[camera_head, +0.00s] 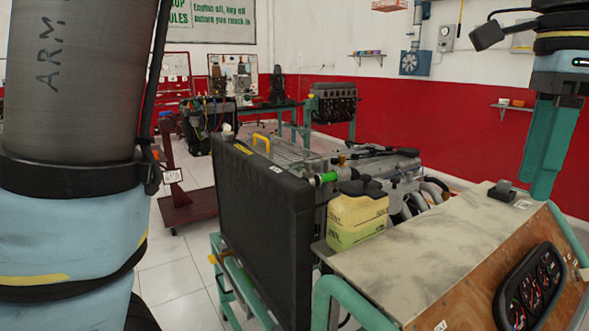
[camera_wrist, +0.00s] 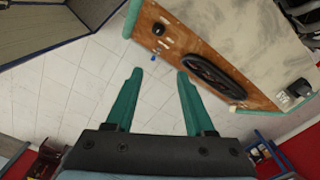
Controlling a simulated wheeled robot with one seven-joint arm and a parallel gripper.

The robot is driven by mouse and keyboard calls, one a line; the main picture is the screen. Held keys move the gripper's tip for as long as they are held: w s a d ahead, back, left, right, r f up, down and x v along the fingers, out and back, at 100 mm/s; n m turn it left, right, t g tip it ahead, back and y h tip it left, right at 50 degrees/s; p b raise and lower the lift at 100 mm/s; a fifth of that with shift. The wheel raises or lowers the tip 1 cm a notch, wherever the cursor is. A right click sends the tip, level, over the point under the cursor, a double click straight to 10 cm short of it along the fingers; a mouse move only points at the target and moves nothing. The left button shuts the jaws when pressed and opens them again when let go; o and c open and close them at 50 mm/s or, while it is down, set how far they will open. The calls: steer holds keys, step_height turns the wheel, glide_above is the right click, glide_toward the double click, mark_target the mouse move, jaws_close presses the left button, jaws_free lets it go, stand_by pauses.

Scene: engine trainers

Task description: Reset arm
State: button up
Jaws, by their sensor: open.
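My gripper (camera_wrist: 158,76) shows in the wrist view as two teal fingers standing well apart. It is open, with only the white tiled floor visible between its fingers. In the head view part of my gripper (camera_head: 548,150) hangs at the upper right, above and beyond the panel top of the engine trainer. My arm's thick grey and light blue links fill the left side of the head view. In the wrist view the trainer's wooden panel (camera_wrist: 180,48) with its dark gauge cluster (camera_wrist: 212,76) lies ahead of the fingers, apart from them.
The engine trainer has a black radiator (camera_head: 262,235), a yellow-green container (camera_head: 357,218) and a gauge cluster (camera_head: 535,287) on its slanted panel. Another engine stand (camera_head: 334,103) stands at the back near the red and white wall. Tiled floor (camera_head: 172,280) is clear left of the radiator.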

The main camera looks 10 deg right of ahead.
steer(key=w+a+f+n, duration=0.6)
steer(key=w+a, duration=0.1)
steer(key=w, duration=0.4)
steer(key=w+a+f+n, duration=0.5)
steer(key=w+a+f, duration=0.15)
steer(key=w, duration=0.45)
steer(key=w+a+f+n, duration=0.1)
steer(key=a+f+n, duration=0.2)
steer(key=a, duration=0.6)
steer(key=w+a+f+n+t, duration=0.1)
steer(key=a+f+n, duration=0.3)
steer(key=a, duration=0.5)
steer(key=w+a+f+n, duration=0.1)
steer(key=a+f+n, duration=0.3)
steer(key=a+n, duration=0.3)
steer(key=a, duration=0.3)
steer(key=shift+w+t+b, duration=0.3)
steer(key=shift+w, duration=0.05)
